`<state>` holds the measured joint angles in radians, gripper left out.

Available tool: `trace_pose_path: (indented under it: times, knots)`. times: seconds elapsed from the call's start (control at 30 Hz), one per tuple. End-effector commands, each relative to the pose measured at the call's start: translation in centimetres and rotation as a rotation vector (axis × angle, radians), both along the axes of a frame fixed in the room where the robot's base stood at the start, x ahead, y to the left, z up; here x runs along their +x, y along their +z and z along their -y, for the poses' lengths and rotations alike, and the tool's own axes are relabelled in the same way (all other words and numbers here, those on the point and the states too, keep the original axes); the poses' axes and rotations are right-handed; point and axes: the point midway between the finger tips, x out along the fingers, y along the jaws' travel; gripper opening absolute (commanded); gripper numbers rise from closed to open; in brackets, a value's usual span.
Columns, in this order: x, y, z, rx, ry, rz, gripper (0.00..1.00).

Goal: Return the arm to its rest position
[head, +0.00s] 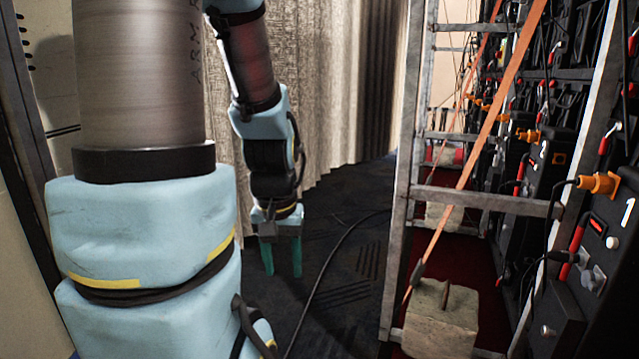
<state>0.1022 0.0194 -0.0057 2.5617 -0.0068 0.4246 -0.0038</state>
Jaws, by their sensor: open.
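My gripper (283,257) hangs from the end of my arm in the middle of the head view. Its two green fingers point down and stand apart with nothing between them. The dark carpet shows behind it. My arm has light blue joint covers and grey metal links, and it fills much of the left side of the view. The upper part of the arm runs out of the picture at the top.
A metal frame (396,200) with black panels (548,190), orange plugs (600,184) and an orange strap (480,140) stands on the right. A stone-like block (440,325) sits at its foot. A cable (325,270) crosses the carpet (345,235). A pleated curtain (330,90) hangs behind.

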Motion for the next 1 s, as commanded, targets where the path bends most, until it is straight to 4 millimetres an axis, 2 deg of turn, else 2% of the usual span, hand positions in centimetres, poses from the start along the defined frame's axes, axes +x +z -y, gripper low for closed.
trace_pose_path:
  times: [0.03, 0.17, 0.7, 0.83, 1.0]
  knots:
    - [0.0, 2.3, 0.0, 0.000, -0.001, 0.001, 0.51]
    - [0.1, 5.7, 0.0, 0.000, -0.001, 0.002, 0.51]
    - [0.1, 22.4, 0.0, 0.000, -0.001, 0.003, 0.51]
    - [0.1, 25.3, 0.0, 0.000, -0.002, 0.003, 0.51]
    - [0.1, 27.1, 0.0, 0.000, -0.002, 0.003, 0.51]
